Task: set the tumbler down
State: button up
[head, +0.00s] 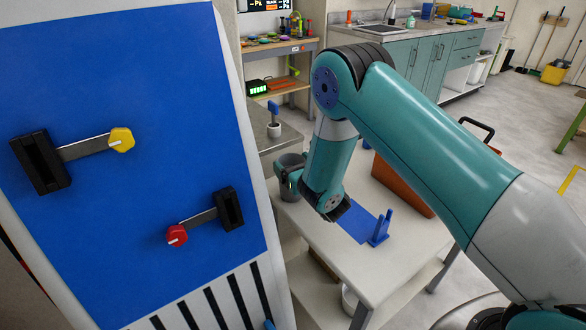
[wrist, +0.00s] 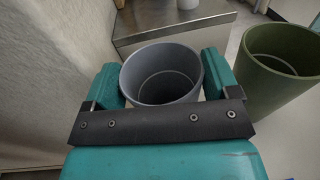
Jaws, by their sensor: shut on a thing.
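A grey tumbler (wrist: 140,75) stands upright between the two teal fingers of my gripper (wrist: 162,85) in the wrist view. The gripper is shut on it, and the tumbler looks empty inside. Its lower part is hidden behind the dark bar of the gripper, so I cannot tell whether its base touches a surface. In the head view my gripper (head: 287,186) is small and partly hidden, at the far left end of the white table (head: 345,262). A dark rounded rim (head: 290,160) shows just behind it; I cannot tell which cup this is.
A dark green cup (wrist: 278,95) stands close to the right of the tumbler. A steel counter (wrist: 160,30) with a white cup (wrist: 188,4) lies beyond. A blue stand (head: 380,229) and an orange-brown box (head: 400,185) are on the table. A blue panel (head: 120,150) rises at left.

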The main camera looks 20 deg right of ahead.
jog(key=shift+f, duration=0.1)
jog(key=shift+f+b, duration=0.15)
jog(key=shift+b, duration=0.15)
jog(key=o, duration=1)
jog(key=shift+o, duration=0.2)
